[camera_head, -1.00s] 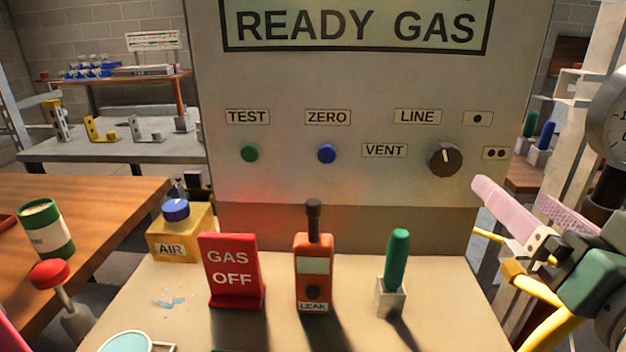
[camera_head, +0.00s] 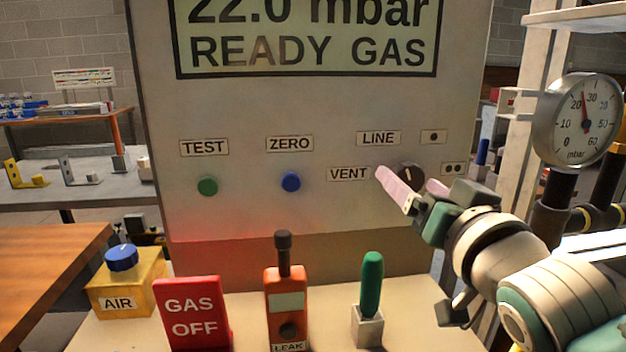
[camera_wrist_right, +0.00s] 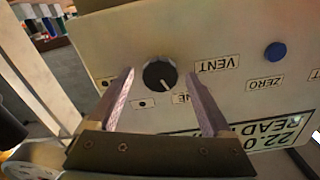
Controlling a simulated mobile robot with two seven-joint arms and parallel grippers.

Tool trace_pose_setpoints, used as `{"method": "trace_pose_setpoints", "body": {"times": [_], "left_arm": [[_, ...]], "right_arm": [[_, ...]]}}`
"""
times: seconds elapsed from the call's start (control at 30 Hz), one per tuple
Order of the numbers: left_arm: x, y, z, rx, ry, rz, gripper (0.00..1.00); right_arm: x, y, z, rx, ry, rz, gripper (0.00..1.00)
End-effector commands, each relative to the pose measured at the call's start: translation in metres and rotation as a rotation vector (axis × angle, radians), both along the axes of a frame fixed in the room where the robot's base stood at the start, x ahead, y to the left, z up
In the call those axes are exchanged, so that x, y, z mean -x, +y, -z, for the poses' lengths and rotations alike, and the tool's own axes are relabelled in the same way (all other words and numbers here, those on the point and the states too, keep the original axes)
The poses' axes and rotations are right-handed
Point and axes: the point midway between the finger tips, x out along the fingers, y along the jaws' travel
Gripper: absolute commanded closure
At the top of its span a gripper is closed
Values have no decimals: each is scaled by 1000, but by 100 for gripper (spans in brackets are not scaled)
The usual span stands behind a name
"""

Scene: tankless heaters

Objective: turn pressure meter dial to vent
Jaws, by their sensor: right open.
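The pressure meter panel (camera_head: 300,120) reads 22.0 mbar, READY GAS. Its black dial (camera_head: 411,173) sits right of the VENT label (camera_head: 349,174) and below the LINE label (camera_head: 378,138). The dial's white mark points up, on the LINE side; in the right wrist view the dial (camera_wrist_right: 160,74) appears upside down. My right gripper (camera_head: 405,178) is open in front of the dial, with one pink finger to either side. In the wrist view the fingers flank the dial with gaps, not touching it. My left gripper is out of view.
A round gauge (camera_head: 578,120) stands at the right, near my right arm. On the bench below are a yellow AIR box (camera_head: 125,285), a red GAS OFF sign (camera_head: 193,315), an orange leak detector (camera_head: 286,308) and a green-handled lever (camera_head: 371,285). Blue (camera_head: 291,181) and green (camera_head: 207,186) buttons are left of VENT.

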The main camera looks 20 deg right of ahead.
Motion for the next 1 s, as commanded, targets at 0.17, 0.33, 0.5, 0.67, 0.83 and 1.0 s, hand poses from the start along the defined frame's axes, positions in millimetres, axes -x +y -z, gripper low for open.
{"method": "trace_pose_setpoints", "body": {"times": [0.17, 0.33, 0.5, 0.67, 0.83, 1.0], "left_arm": [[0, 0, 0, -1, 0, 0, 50], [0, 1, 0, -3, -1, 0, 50], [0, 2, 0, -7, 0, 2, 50], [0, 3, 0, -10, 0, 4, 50], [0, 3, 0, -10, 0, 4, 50], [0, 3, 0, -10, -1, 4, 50]], "right_arm": [[-2, -1, 0, 1, 1, 1, 16], [-1, 0, 0, 1, 1, 0, 24], [-1, 0, 0, 0, 1, 0, 43], [-1, 0, 0, 0, 1, 0, 61], [-1, 0, 0, 0, 1, 0, 80], [-1, 0, 0, 0, 0, -1, 100]]}}
